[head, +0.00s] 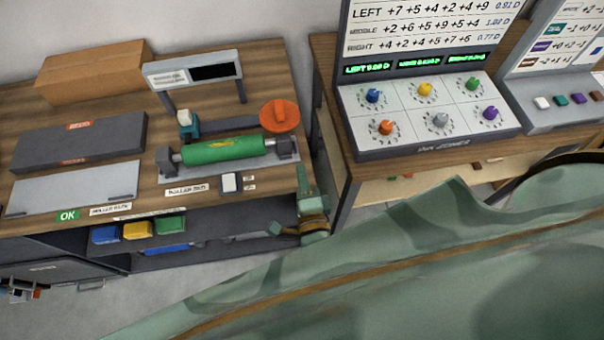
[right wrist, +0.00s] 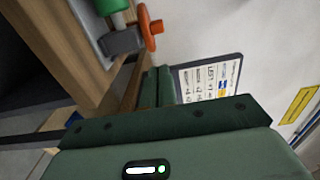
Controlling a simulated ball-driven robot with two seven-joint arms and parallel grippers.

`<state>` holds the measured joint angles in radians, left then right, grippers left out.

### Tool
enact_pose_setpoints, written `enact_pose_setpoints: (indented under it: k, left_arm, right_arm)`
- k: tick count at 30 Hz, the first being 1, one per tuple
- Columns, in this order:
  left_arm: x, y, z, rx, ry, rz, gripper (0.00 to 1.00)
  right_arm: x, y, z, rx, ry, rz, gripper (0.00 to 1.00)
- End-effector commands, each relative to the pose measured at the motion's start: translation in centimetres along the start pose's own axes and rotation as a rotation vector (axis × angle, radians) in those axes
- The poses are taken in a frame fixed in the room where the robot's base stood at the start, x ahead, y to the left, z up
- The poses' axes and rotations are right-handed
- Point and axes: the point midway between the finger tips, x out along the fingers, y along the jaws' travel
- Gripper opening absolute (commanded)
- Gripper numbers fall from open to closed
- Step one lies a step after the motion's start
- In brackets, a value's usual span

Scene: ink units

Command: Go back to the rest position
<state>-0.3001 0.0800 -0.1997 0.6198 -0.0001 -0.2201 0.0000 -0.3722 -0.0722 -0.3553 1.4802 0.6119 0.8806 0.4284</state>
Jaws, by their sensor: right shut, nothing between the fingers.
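My right gripper (head: 303,178) shows in the head view at the right front corner of the left workbench (head: 275,75), just right of the roller rack. In the right wrist view its two green fingers (right wrist: 157,85) are together with nothing between them. Part of the gripper and its arm is hidden behind my large green arm link in the foreground.
A green roller (head: 222,150) lies in its rack beside an orange handwheel (head: 279,116). A knob console (head: 430,115) stands on the right-hand bench. Blue, yellow and green blocks (head: 137,230) sit on the shelf below. Grey floor (head: 200,282) is clear in front.

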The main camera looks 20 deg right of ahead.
Motion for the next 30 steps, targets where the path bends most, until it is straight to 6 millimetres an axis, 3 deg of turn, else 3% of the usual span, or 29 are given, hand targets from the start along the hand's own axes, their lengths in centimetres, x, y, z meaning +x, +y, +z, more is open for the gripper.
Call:
enact_pose_setpoints:
  k: [14, 17, 20, 24, 26, 27, 30]
  left_arm:
    - [0.0, 0.1, -0.1, 0.001, 0.001, 0.001, 0.36]
    - [0.5, 0.1, 0.0, 0.001, 0.0, 0.001, 0.36]
    - [1.5, 0.2, 0.2, 0.001, -0.002, 0.002, 0.36]
    - [3.4, 0.3, 0.6, 0.001, -0.008, 0.004, 0.36]
    - [4.1, 0.4, 0.8, 0.001, -0.01, 0.005, 0.36]
    - [4.5, 0.4, 0.9, 0.0, -0.012, 0.005, 0.36]
    - [5.5, 0.5, 1.2, 0.0, -0.016, 0.006, 0.36]
  right_arm:
    - [0.0, 0.1, 0.0, -0.006, -0.003, 0.002, 0.0]
    - [-0.3, 2.2, 0.3, -0.086, -0.051, 0.031, 0.0]
    - [-1.6, 7.5, 1.0, -0.296, -0.18, 0.111, 0.0]
    - [-6.1, 18.7, 0.3, -0.716, -0.47, 0.285, 0.0]
    - [-8.7, 23.5, -1.0, -0.891, -0.608, 0.366, 0.0]
    - [-10.7, 26.4, -2.1, -0.998, -0.701, 0.418, 0.0]
    - [-16.0, 32.7, -5.8, -1.238, -0.937, 0.548, 0.0]
